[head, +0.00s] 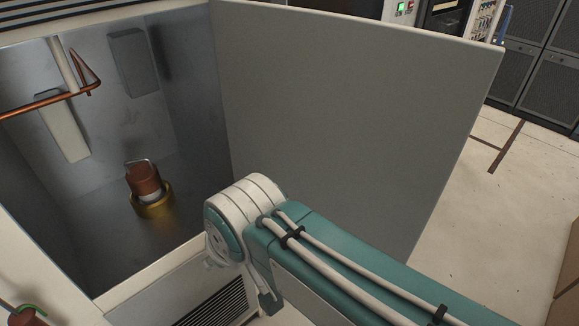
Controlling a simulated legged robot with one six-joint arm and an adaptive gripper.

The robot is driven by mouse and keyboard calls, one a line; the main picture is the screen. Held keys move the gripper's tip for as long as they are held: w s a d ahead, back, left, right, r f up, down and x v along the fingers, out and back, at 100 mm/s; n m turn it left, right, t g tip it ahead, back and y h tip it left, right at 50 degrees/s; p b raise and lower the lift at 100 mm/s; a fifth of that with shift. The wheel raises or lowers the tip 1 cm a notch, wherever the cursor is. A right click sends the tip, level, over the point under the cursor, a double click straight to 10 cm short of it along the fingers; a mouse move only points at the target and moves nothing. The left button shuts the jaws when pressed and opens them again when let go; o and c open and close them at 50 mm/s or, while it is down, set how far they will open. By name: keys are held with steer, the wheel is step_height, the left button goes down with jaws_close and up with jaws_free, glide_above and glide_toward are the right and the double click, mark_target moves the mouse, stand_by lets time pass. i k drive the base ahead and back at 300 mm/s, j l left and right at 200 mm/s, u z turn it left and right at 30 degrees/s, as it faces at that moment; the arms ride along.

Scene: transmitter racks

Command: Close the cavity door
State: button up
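The cavity door (350,110) is a large flat grey panel with a pale edge. It stands open, swung out from the right side of the cavity (95,215). The cavity is a metal-lined box, and its inside is in plain view. My teal and white arm crosses the lower right of the head view, in front of the door's lower part. My gripper is not in view. I cannot tell whether any part of my arm touches the door.
Inside the cavity stands a red-brown cylinder with a handle (144,178) on a brass base (153,203). A copper pipe (45,104) runs at the left. A vent grille (218,305) is below the opening. Light floor (510,215) is clear right of the door; dark racks (545,75) stand behind.

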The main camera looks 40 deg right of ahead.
mark_target(364, 124)
steer(key=k+l+u, duration=0.25)
steer(key=l, duration=0.25)
steer(key=k+l+u, duration=0.25)
steer(key=k+l, duration=0.55)
steer(key=l, duration=0.55)
steer(key=i+l+u, duration=0.4)
steer(key=l+u, duration=0.25)
steer(key=i+l+u, duration=0.1)
steer(key=u, duration=0.25)
steer(key=k+z, duration=0.25)
steer(key=k, duration=0.35)
